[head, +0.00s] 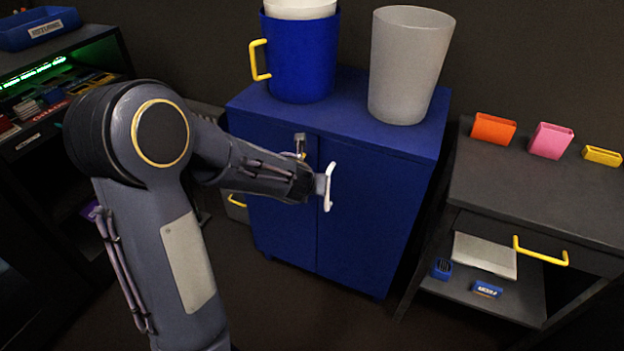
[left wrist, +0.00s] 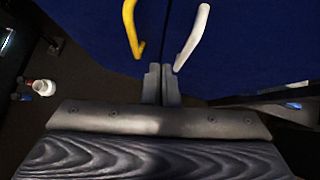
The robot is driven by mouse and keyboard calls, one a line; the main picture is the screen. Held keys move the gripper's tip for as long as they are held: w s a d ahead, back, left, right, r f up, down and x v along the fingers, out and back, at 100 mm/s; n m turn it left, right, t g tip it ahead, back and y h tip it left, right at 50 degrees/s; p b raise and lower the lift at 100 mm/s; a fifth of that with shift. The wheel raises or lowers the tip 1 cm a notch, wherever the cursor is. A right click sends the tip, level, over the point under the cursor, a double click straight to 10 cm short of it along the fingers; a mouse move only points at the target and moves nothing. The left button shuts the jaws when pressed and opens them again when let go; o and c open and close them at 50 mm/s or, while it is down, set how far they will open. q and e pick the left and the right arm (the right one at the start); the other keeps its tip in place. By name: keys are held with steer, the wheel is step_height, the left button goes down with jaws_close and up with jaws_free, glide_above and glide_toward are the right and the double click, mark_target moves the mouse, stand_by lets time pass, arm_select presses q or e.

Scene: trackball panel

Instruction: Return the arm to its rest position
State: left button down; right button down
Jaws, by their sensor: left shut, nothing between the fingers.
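My left arm comes in from the left in the head view and reaches to the front of a blue cabinet (head: 360,225). My left gripper (head: 326,186) is by the white handle (head: 331,187) on the cabinet's right door. In the left wrist view the left gripper (left wrist: 161,84) is shut, with its fingertips together and nothing between them. The white handle (left wrist: 193,38) and a yellow handle (left wrist: 131,28) lie just beyond the fingertips, one on each side of the door seam. Whether the fingers touch a handle is unclear. Both doors look closed. My right gripper is not in view.
A blue bin with a yellow handle (head: 300,60) and a grey bin (head: 408,65) stand on the cabinet. A dark desk (head: 540,195) with small coloured holders is at right. Shelves (head: 60,55) are at left. Dark floor (head: 300,310) is clear in front.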

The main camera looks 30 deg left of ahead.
arm_select(q)
steer(key=s+a+r+n+g, duration=0.1)
steer(key=s+r+n, duration=0.2)
steer(key=s+n, duration=0.45)
steer(key=s+a+r+n+g, duration=0.15)
steer(key=s+r+n, duration=0.25)
steer(key=s+n, duration=0.4)
steer(key=s+d+r+n+h, duration=0.2)
steer(key=s+d+n+h, duration=0.4)
steer(key=s+d+n, duration=1)
steer(key=w+a+r+n+p, duration=0.1)
steer(key=a+r+p, duration=0.1)
steer(key=r+p, duration=0.4)
steer(key=w+a+r+n+p, duration=0.2)
steer(key=r+p, duration=0.4)
steer(key=p, duration=0.1)
steer(key=shift+r, duration=0.15)
steer(key=shift+w+g, duration=0.1)
steer(key=shift+g, duration=0.15)
